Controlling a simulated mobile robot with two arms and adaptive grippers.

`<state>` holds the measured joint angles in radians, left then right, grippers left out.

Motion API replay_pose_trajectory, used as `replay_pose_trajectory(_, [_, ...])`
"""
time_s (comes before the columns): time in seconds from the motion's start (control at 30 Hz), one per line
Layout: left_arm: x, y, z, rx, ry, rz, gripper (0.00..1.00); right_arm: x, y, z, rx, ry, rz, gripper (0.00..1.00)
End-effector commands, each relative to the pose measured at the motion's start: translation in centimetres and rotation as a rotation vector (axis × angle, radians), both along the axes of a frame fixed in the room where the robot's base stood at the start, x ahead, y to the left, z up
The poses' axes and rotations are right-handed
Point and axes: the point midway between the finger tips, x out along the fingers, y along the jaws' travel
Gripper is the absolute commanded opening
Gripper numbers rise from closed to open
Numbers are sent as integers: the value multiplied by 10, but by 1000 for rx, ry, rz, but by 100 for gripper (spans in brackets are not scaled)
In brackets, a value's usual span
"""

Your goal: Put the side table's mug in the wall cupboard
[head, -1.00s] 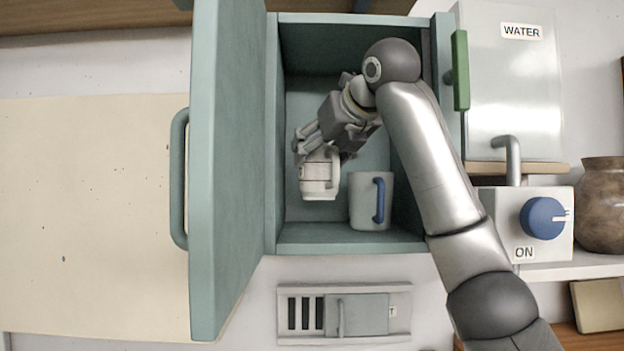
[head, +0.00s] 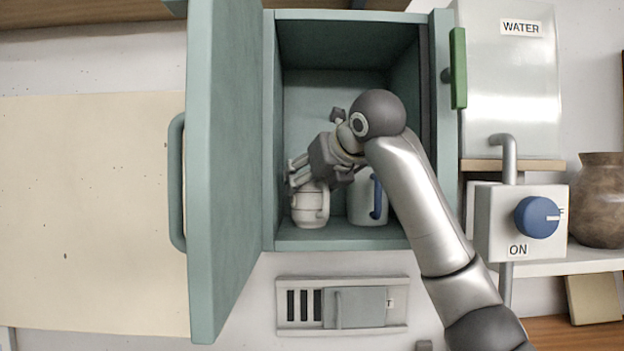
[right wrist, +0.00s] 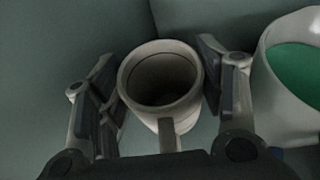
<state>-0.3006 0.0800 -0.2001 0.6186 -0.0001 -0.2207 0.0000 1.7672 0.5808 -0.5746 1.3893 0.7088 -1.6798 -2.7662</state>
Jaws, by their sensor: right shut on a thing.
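The wall cupboard (head: 345,240) is teal, with its door (head: 225,170) swung open to the left. My right gripper (head: 303,178) reaches inside it and is shut on a small cream mug (head: 310,208). The mug is upright at the cupboard floor, on the left side; I cannot tell whether its base touches. In the right wrist view the mug (right wrist: 163,85) sits between the two fingers, empty-looking, its handle toward the camera. My left gripper does not show.
A larger white mug with a blue handle (head: 362,203) stands just right in the cupboard; its inside looks green in the right wrist view (right wrist: 295,80). A water tank (head: 510,90), a blue knob (head: 537,217) and a brown pot (head: 598,205) are right of the cupboard.

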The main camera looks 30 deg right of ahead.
Motion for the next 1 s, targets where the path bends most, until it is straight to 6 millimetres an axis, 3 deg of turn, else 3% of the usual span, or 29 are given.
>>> replay_pose_trajectory(0.03, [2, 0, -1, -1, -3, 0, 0, 0, 0, -2, 0, -2, 0, 29])
replay_pose_trajectory(0.07, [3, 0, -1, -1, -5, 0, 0, 0, 0, -3, 0, 1, 0, 64])
replay_pose_trajectory(0.13, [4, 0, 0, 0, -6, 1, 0, 0, 0, -2, 0, 1, 0, 71])
replay_pose_trajectory(0.57, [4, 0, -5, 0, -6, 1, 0, -6, 0, 2, -1, -2, 0, 71])
replay_pose_trajectory(1.0, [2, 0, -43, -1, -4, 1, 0, -87, 5, 34, -1, -4, 0, 71])
